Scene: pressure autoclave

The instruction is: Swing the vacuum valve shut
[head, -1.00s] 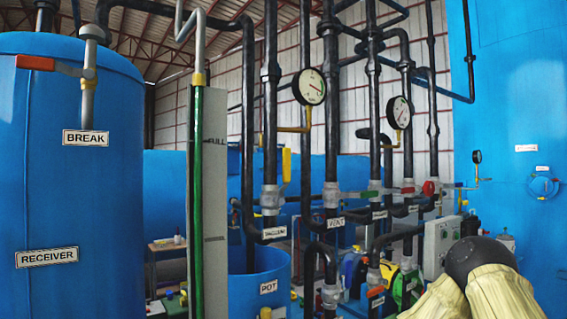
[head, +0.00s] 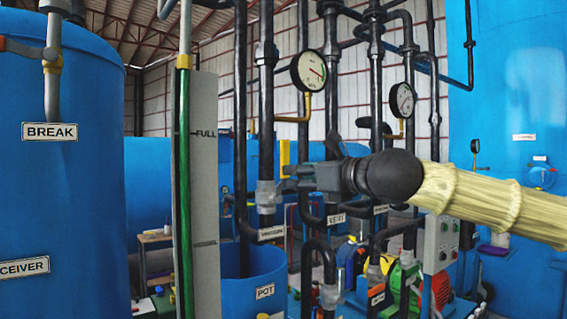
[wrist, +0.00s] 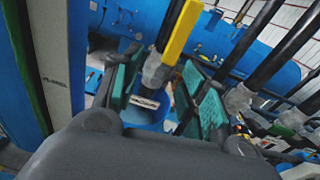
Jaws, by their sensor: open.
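The vacuum valve is a grey body (head: 267,195) on a black vertical pipe, above a VACUUM label (head: 271,232). Its yellow lever (head: 284,158) stands upright, along the pipe. My gripper (head: 286,180) reaches in from the right, with its fingertips at the lever's lower part in the head view. In the wrist view, the yellow lever (wrist: 181,32) and grey valve body (wrist: 160,72) appear between the teal-padded fingers of my open gripper (wrist: 165,62). I cannot tell whether a pad touches the lever. The fingers hide part of the lever's lower end.
The blue POT vessel (head: 240,277) stands below the valve. A tall level-gauge board (head: 204,150) and the RECEIVER tank (head: 60,170) are at left. Other pipes, the VENT pipe label (head: 336,219) and a pressure gauge (head: 308,70) crowd close by the arm.

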